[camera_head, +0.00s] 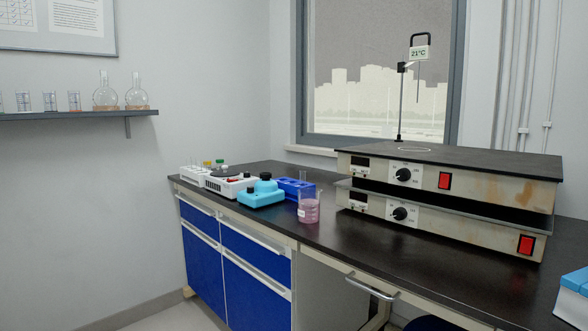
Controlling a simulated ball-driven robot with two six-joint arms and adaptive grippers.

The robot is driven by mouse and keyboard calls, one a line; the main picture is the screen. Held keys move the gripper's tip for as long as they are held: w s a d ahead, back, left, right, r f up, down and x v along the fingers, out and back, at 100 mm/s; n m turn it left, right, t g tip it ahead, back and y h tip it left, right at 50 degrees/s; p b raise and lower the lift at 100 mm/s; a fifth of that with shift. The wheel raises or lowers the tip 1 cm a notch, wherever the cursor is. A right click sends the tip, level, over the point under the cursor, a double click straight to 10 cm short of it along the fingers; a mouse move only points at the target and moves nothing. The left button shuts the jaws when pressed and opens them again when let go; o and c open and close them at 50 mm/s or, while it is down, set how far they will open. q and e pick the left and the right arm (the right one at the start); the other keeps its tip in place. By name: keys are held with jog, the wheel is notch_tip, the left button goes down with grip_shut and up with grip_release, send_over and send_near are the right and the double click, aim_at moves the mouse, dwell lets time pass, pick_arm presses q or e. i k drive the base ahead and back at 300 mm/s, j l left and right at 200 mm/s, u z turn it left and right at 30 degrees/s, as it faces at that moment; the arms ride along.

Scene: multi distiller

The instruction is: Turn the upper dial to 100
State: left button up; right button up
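Two stacked distiller units stand on the black bench at the right. The upper unit (470,184) has a round black upper dial (403,175) on a white scale plate, left of a red switch (445,180). The lower unit (465,233) has a similar lower dial (400,213) and a red switch (526,244). The scale numbers and pointer positions are too small to read surely. Neither of my grippers is in view.
A beaker of pink liquid (309,209) stands left of the units. A blue device (262,193), a blue rack (296,187) and white equipment (227,183) are farther left. A thermometer display reading 21°C (419,53) hangs above. The black bench (400,258) is clear in front.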

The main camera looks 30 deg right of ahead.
aim_at(403, 174)
jog(key=i+j, duration=0.1)
jog(key=i, duration=0.45)
jog(key=i+j, duration=0.1)
jog(key=i, duration=0.45)
jog(key=i+z, duration=0.25)
jog(key=z, duration=0.15)
jog(key=i+j+z, duration=0.2)
jog(key=z, duration=0.25)
jog(key=i+j+z, duration=0.2)
jog(key=z, duration=0.2)
jog(key=i+j+z, duration=0.2)
jog(key=z, duration=0.25)
jog(key=j, duration=0.1)
